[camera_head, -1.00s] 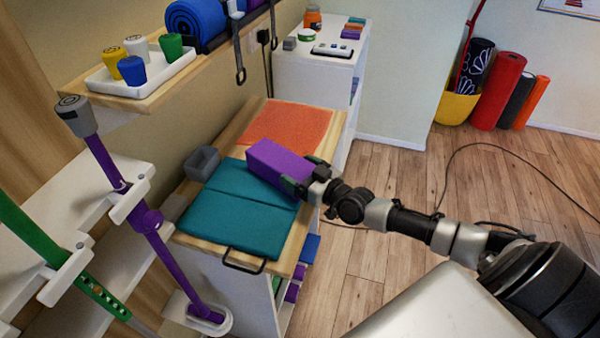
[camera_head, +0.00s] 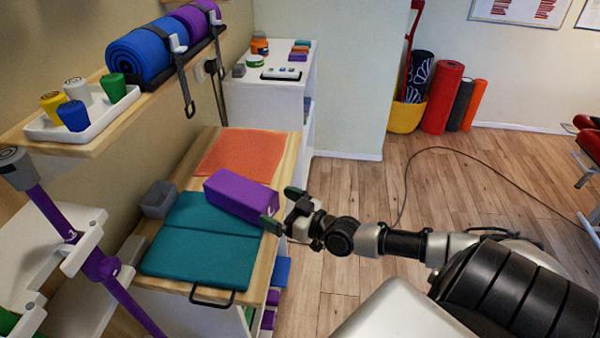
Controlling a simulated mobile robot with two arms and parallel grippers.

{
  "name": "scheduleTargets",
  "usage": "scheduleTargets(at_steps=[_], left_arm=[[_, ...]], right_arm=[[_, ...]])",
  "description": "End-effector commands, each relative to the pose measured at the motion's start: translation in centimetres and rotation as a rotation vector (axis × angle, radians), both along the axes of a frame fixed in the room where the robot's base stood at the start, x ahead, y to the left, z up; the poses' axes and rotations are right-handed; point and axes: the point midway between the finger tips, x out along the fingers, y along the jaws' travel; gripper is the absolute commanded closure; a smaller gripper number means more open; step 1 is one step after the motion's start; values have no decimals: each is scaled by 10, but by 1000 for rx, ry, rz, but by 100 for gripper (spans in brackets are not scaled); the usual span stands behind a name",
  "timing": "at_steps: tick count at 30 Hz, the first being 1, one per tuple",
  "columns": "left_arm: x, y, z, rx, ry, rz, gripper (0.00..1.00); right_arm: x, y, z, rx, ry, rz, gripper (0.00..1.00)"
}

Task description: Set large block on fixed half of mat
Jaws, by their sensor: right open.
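The large purple block (camera_head: 238,194) lies on the far part of the teal folding mat (camera_head: 200,258), beyond the crease, near the mat's right side. The mat lies on a wooden-topped cabinet (camera_head: 262,262), with a black handle (camera_head: 212,297) at its near edge. My right gripper (camera_head: 281,207) is open just right of the block's right end. One finger is close to that end; I cannot tell whether it touches. My left gripper is not in view.
A grey open box (camera_head: 159,199) stands left of the mat. An orange sheet (camera_head: 242,153) lies behind the block.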

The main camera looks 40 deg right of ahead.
Motion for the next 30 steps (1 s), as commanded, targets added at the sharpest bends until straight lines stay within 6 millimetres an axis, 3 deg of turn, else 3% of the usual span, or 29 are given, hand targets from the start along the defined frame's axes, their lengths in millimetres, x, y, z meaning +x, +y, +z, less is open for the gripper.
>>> scheduleTargets(at_steps=[3,10,23,26,29,30], left_arm=[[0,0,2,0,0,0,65],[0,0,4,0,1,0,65],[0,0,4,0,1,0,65],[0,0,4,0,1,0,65],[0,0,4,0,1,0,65],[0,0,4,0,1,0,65]], right_arm=[[-21,-7,-1,-2,5,0,0],[-47,-16,0,-2,3,0,0],[-57,-20,-3,-2,3,-4,0],[-58,-29,-26,-28,40,-34,0],[-65,-48,-83,-86,137,-97,0],[-73,-55,-115,-115,198,-127,0]])
